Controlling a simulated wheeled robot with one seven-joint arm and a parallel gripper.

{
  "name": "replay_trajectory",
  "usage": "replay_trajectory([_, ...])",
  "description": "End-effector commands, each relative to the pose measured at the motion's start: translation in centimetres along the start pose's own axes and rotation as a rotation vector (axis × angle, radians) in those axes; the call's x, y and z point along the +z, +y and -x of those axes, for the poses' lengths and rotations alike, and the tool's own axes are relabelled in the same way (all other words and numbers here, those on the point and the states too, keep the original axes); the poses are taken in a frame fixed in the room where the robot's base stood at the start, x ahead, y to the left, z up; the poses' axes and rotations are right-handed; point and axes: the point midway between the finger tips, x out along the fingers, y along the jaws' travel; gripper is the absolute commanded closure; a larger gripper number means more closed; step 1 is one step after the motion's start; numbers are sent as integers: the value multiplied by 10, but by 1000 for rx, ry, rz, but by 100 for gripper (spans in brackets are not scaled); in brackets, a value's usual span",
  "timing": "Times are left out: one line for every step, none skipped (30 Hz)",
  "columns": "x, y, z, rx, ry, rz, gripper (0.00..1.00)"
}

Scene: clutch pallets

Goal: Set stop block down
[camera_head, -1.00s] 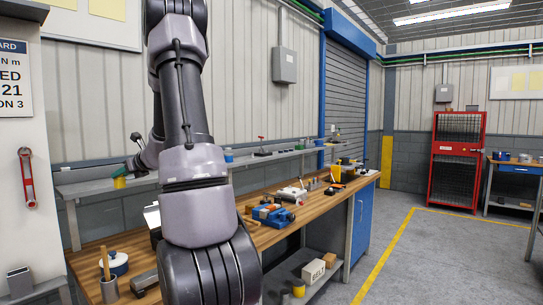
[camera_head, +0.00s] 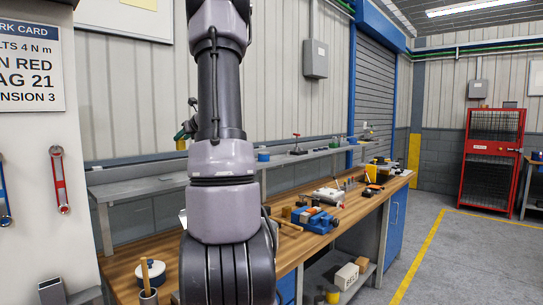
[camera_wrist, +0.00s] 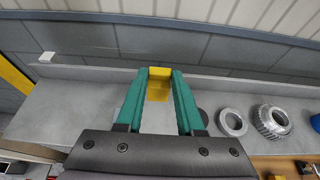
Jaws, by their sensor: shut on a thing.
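A yellow block (camera_wrist: 159,90), the stop block, sits between the green fingertips of my gripper (camera_wrist: 159,78) in the wrist view. The fingers are shut on it, over the grey shelf (camera_wrist: 75,100). In the head view, my gripper (camera_head: 187,130) is partly hidden behind my arm, with the yellow block (camera_head: 181,144) just below it. The block appears above the shelf (camera_head: 135,182) there. The wrist view does not clearly show whether it touches the shelf.
A metal ring (camera_wrist: 232,122) and a toothed gear (camera_wrist: 272,123) stand on the shelf to the right of my gripper. A wooden bench (camera_head: 285,232) lies below.

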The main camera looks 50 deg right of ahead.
Motion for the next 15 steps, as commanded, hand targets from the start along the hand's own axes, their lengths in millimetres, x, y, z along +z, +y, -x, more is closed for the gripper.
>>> replay_trajectory([0, 0, 0, -1, 0, 0, 100])
replay_trajectory([0, 0, 0, 0, 0, 0, 100])
replay_trajectory([-2, 0, -1, 0, 1, 0, 100])
replay_trajectory([-5, 0, -2, 1, 2, 0, 100])
replay_trajectory([-9, 0, -4, 1, 2, -2, 100])
replay_trajectory([-16, 0, -6, 2, 4, -4, 100])
replay_trajectory([-22, 0, -9, 1, 4, -5, 100])
replay_trajectory([-28, 0, -11, 0, 5, -4, 100])
replay_trajectory([-35, 0, -14, 1, 4, -4, 100])
replay_trajectory([-40, 0, -16, 1, 5, -4, 100])
replay_trajectory([-45, 0, -18, 1, 4, -4, 100])
replay_trajectory([-50, 0, -20, 0, 3, -2, 100])
replay_trajectory([-52, 0, -22, 0, 2, -3, 100])
replay_trajectory([-55, 0, -22, 1, 2, -1, 100])
replay_trajectory([-57, 0, -24, 1, 2, -1, 100])
